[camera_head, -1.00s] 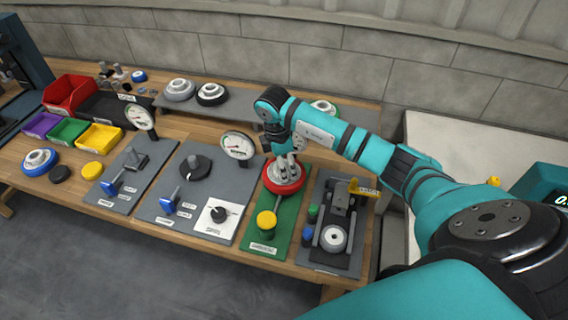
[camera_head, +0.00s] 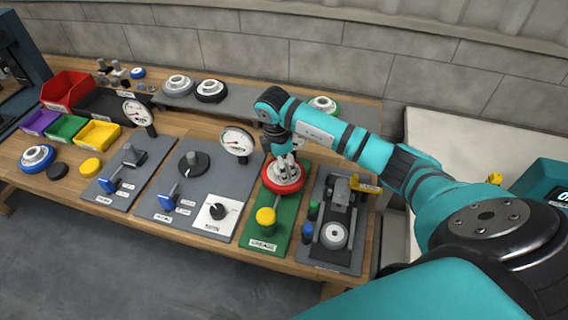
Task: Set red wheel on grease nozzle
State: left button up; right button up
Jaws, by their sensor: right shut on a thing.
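The red wheel (camera_head: 298,178), with a pale grey hub, is at the back part of the green plate labelled "GREASE" (camera_head: 284,225). My right gripper (camera_head: 285,172) reaches down onto the wheel's hub from above and is shut on it. I cannot make out the grease nozzle; the wheel and gripper cover the back of the green plate. Whether the wheel touches anything beneath it cannot be told. My left gripper is not in view.
A yellow cap (camera_head: 266,216) stands at the front of the green plate. Right of it is a dark fixture (camera_head: 335,235) with a grey wheel. A round gauge (camera_head: 237,142) stands close on the left. More wheels (camera_head: 211,90) lie on a grey strip behind.

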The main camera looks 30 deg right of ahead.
jog(key=shift+f, duration=0.3)
jog(key=o, duration=1.6)
jog(key=r, duration=0.4)
jog(key=a+r, duration=0.1)
jog(key=r, duration=0.7)
jog(key=shift+w+a, duration=0.2)
jog(key=shift+a, duration=0.05)
